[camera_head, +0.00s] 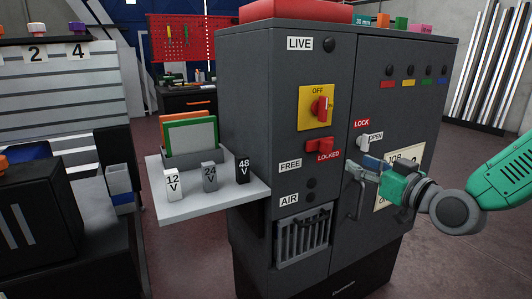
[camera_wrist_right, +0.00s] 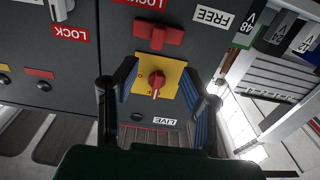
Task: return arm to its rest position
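My right gripper (camera_head: 360,172) is in front of the grey cabinet (camera_head: 285,105), near the door edge and just above the door handle (camera_head: 358,200). In the right wrist view my right gripper (camera_wrist_right: 158,78) has its fingers spread with nothing between them. Beyond them, upside down, is the yellow switch plate (camera_wrist_right: 172,88) with its red knob (camera_wrist_right: 157,82). In the head view the knob (camera_head: 320,109) sits on the plate marked OFF. My right arm (camera_head: 500,180) comes in from the right. My left gripper is in neither view.
A side shelf (camera_head: 205,204) holds blocks marked 12 V, 24 and 48 V. A dark machine (camera_head: 40,215) stands at the left. Floor (camera_head: 460,150) is clear to the right.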

